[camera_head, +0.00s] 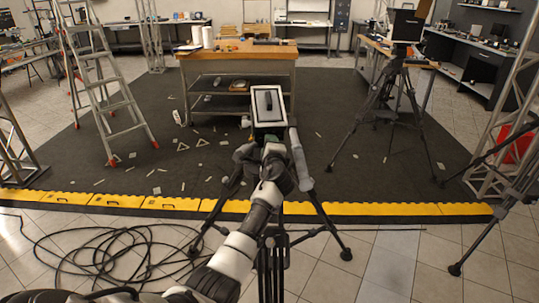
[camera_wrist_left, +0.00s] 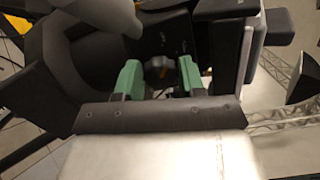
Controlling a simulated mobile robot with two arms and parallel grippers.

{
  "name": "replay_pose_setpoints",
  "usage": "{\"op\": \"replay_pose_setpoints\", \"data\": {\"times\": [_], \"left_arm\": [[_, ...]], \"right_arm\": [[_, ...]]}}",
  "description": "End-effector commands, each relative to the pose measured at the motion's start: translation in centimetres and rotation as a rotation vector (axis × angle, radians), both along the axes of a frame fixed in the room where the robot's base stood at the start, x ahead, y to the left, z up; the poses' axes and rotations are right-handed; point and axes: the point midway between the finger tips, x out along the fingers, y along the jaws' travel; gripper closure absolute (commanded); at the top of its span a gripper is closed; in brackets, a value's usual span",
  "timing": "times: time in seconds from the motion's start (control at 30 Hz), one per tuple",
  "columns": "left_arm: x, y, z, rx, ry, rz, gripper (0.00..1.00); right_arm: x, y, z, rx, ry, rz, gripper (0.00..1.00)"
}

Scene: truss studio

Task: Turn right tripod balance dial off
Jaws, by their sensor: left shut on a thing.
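My left arm reaches up from the bottom left in the head view to the top of a black tripod (camera_head: 325,218) in the middle. The arm hides much of the tripod head, and the fingertips cannot be made out there. In the left wrist view my left gripper (camera_wrist_left: 159,79) has its two green fingers on either side of a small dark knob (camera_wrist_left: 157,70), shut on it. The knob appears to be the balance dial, but its setting cannot be read. Dark tripod parts surround the fingers closely. My right gripper is not in view.
A wooden-topped workbench (camera_head: 225,47) stands beyond the tripod. A stepladder (camera_head: 98,75) is at left, and another tripod (camera_head: 391,105) with a black box is at right. Loose cables (camera_head: 105,250) lie at lower left. Small pieces litter the dark mat (camera_head: 80,165).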

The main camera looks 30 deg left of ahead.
Motion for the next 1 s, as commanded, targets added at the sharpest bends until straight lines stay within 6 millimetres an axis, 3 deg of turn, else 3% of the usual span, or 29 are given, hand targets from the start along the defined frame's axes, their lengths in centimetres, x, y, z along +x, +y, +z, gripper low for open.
{"op": "replay_pose_setpoints", "data": {"times": [0.03, 0.3, 0.97, 1.0], "left_arm": [[0.0, 0.0, -0.5, -0.027, -0.025, 0.000, 0.84], [0.0, 0.0, -0.4, -0.138, -0.120, 0.001, 0.84], [0.0, 0.0, -0.2, -0.189, -0.162, 0.000, 0.84], [0.0, 0.0, -0.2, -0.189, -0.162, 0.000, 0.59]], "right_arm": [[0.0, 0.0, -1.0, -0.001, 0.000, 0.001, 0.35], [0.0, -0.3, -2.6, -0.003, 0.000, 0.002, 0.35], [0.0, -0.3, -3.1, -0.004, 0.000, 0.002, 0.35], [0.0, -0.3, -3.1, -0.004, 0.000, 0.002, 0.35]]}}
